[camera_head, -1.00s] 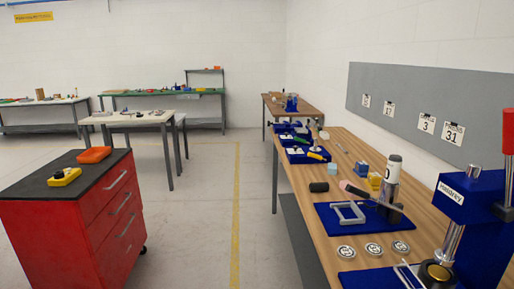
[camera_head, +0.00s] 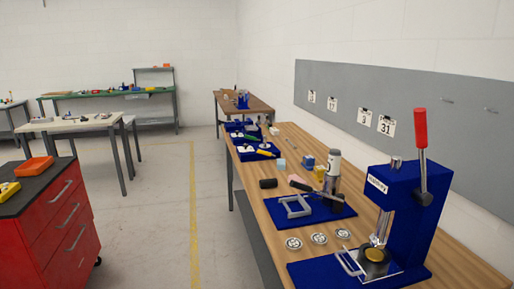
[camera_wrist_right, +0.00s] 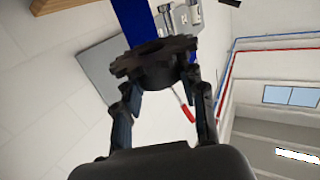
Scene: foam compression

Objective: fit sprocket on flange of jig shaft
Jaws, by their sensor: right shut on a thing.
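A dark toothed sprocket (camera_wrist_right: 154,64) is held between the fingertips of my right gripper (camera_wrist_right: 160,88), which is shut on it in the right wrist view. In the head view a blue press (camera_head: 405,205) with a red-tipped lever stands at the near right of the wooden bench. On its base sits a dark round part with a brass-coloured top (camera_head: 375,256); I cannot tell whether this is the jig shaft with its flange. The sprocket is apart from anything but the gripper. Neither gripper shows in the head view.
Three silver discs (camera_head: 318,238) lie on the wooden bench (camera_head: 245,205) left of the press. A red drawer cabinet (camera_head: 55,230) stands left; the floor between is clear.

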